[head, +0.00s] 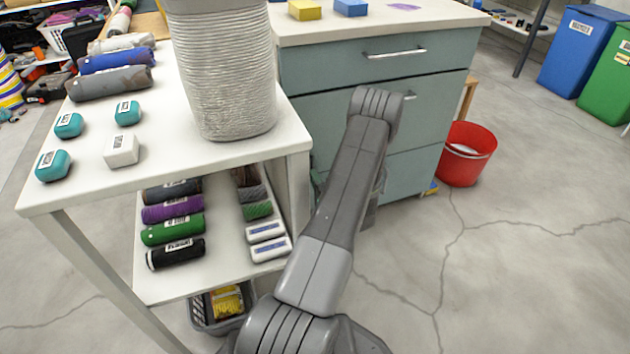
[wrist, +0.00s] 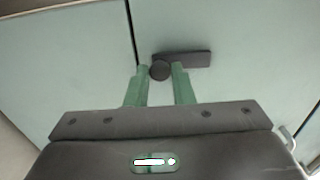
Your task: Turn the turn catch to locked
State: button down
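The turn catch (wrist: 192,58) shows in the wrist view as a dark grey bar on a pale green panel. It points right, nearly level, from a dark round knob (wrist: 160,70) beside a dark seam. My gripper (wrist: 161,67) has its two green fingers apart, tips on either side of the round knob. The right fingertip overlaps the bar's lower edge. I cannot tell whether the fingers touch or grip the catch.
A white shelf table (head: 190,165) stands close to the left of my arm, with a ribbed grey container (head: 222,70) at its edge. A red bucket (head: 466,155) stands right of the cabinet. The floor at the front right is clear.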

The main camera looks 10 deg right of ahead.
jog(key=shift+m, duration=0.3)
jog(key=shift+m+p, duration=0.3)
jog(key=shift+m, duration=17.4)
jog(key=c, duration=1.3)
grip_release()
